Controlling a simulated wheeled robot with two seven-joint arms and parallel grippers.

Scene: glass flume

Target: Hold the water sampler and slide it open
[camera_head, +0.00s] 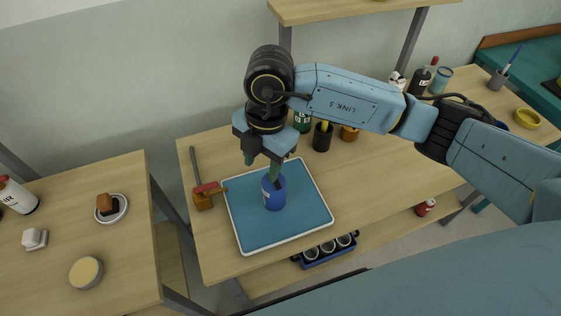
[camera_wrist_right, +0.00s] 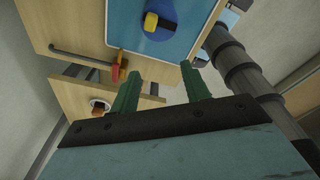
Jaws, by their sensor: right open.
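A blue cylinder (camera_head: 273,194), which looks like the water sampler, stands upright on a blue tray (camera_head: 243,222) with a white rim. In the right wrist view its round blue top (camera_wrist_right: 146,31) shows with a yellow and black piece (camera_wrist_right: 158,24) on it. My right gripper (camera_head: 262,166) is above the cylinder, with its green fingers pointing down. The fingers partly hide the cylinder's top in the head view. In the right wrist view the fingers (camera_wrist_right: 160,72) are spread with nothing between them. My left gripper is in neither view.
A red-handled tool (camera_head: 207,188) lies at the tray's left edge, beside a dark rod (camera_head: 195,165). A dark cup (camera_head: 322,137) and bottles stand behind the tray. The table right of the tray is clear. A gap separates the left table (camera_head: 125,245).

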